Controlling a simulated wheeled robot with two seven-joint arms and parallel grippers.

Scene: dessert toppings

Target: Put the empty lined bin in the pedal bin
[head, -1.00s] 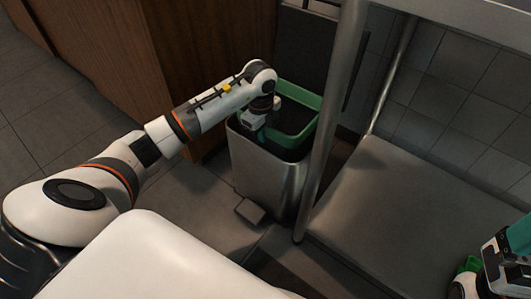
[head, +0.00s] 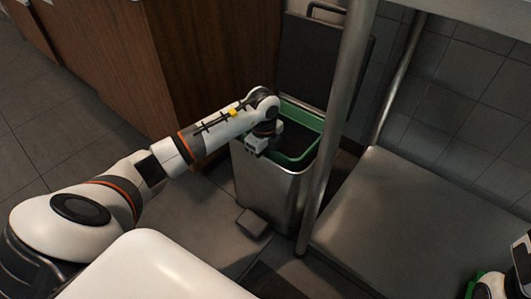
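The green-rimmed bin with a dark liner (head: 309,147) sits inside the mouth of the metal pedal bin (head: 266,190). Its rim is about level with the pedal bin's top, and its lower part is hidden. The pedal bin's dark lid (head: 308,62) stands open behind it. My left gripper (head: 259,145) points down at the left side of the green rim. Its fingertips are hidden, so I cannot tell whether it grips the rim. My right gripper (head: 490,287) shows only partly at the lower right edge, beside something green; its fingers are unclear.
A metal table leg (head: 338,120) stands close to the right of the pedal bin. A low grey shelf (head: 400,215) spreads to the right. A wooden cabinet (head: 215,70) stands behind my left arm. The pedal (head: 252,222) faces the open tiled floor.

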